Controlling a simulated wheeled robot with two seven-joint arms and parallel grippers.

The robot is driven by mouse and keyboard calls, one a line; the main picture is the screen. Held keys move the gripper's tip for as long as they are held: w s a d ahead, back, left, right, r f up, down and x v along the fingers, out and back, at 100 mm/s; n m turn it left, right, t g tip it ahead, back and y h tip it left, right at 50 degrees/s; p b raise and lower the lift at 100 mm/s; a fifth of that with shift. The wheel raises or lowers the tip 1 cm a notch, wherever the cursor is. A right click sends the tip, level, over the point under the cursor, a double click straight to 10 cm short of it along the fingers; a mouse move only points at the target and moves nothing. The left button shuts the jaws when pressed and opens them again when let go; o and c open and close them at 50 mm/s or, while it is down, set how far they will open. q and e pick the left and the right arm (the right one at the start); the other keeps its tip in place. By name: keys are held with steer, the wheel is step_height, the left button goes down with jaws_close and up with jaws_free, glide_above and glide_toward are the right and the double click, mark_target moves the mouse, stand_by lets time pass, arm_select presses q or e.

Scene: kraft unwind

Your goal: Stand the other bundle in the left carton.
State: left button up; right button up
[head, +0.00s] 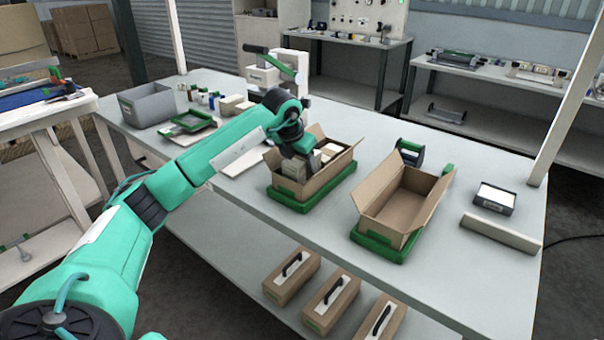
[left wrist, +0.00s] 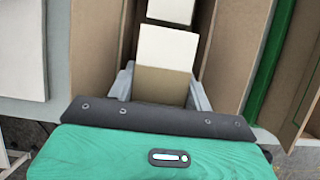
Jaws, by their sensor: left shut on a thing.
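The left carton (head: 330,178) is an open brown box on a green tray (head: 288,203). My left gripper (head: 294,160) reaches down into its near left end. In the left wrist view my left gripper (left wrist: 160,92) is shut on a bundle (left wrist: 166,48) with a pale top and tan side, between the carton walls. Another pale bundle (left wrist: 171,10) stands just beyond it; pale tops also show in the carton in the head view (head: 327,151). Whether the held bundle touches the carton floor is hidden. My right gripper is not in view.
A second open carton (head: 400,203), empty, stands on a green tray to the right. A grey bin (head: 147,104) and small items are at the back left. A dark box (head: 494,198) and a long bar (head: 500,233) lie at the right. Boxes with handles sit on the shelf below.

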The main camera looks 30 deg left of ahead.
arm_select(q)
step_height(320, 180, down, 4)
steer(key=shift+r, duration=0.25)
steer(key=shift+f, duration=0.35)
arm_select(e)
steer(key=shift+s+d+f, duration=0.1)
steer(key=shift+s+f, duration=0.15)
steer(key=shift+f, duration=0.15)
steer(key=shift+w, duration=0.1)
arm_select(q)
steer(key=o, duration=0.6)
steer(key=shift+f, duration=0.1)
steer(key=shift+o, duration=0.8)
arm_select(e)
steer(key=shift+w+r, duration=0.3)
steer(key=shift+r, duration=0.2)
arm_select(q)
steer(key=shift+r, duration=0.2)
